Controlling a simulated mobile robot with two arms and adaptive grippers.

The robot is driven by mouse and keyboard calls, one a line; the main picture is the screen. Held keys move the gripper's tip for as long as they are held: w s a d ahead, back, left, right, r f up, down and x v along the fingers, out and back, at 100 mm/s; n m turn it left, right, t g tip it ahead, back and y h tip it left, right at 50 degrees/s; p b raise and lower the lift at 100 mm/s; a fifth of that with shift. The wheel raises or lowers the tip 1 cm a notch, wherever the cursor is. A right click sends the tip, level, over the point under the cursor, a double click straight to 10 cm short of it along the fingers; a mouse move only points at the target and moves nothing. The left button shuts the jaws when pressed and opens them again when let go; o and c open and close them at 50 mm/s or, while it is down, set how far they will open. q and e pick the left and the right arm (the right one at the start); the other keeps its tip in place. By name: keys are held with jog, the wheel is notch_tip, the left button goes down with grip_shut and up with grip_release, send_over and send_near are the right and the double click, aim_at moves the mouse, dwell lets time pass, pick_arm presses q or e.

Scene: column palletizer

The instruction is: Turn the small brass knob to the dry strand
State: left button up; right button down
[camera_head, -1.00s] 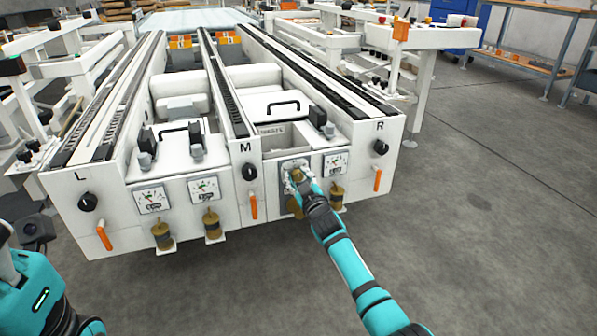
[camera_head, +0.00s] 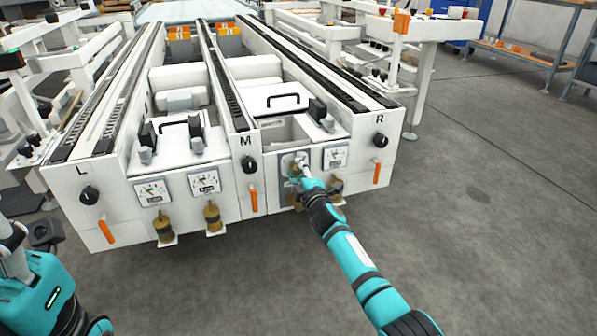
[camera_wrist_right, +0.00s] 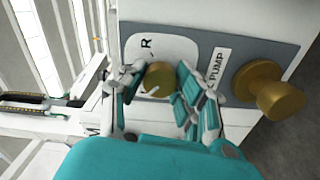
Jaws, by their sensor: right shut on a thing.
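The small brass knob (camera_wrist_right: 158,78) sits on a white dial plate (camera_wrist_right: 150,52) marked R, which shows in the right wrist view. My right gripper (camera_wrist_right: 158,84) is shut on this knob, with a finger at each side. In the head view the right gripper (camera_head: 300,170) is at the panel below the M–R bay and hides most of the knob and dial. A larger brass knob (camera_wrist_right: 268,90) sticks out beside the PUMP label (camera_wrist_right: 217,68), apart from the fingers. My left arm shows at the lower left of the head view, but its fingers cannot be seen.
Two gauges (camera_head: 153,192) (camera_head: 205,183) and a third gauge (camera_head: 335,157) are on the white front. Orange levers (camera_head: 106,231) (camera_head: 254,199) (camera_head: 377,173) and black knobs (camera_head: 89,195) (camera_head: 380,140) are nearby. The floor (camera_head: 480,220) to the right is clear.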

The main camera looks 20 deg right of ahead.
jog(key=shift+a+n, duration=0.1)
jog(key=shift+n, duration=1)
jog(key=c, duration=0.9)
grip_release()
jog(key=shift+c, duration=0.2)
jog(key=s, duration=1.2)
jog(key=shift+d, duration=0.2)
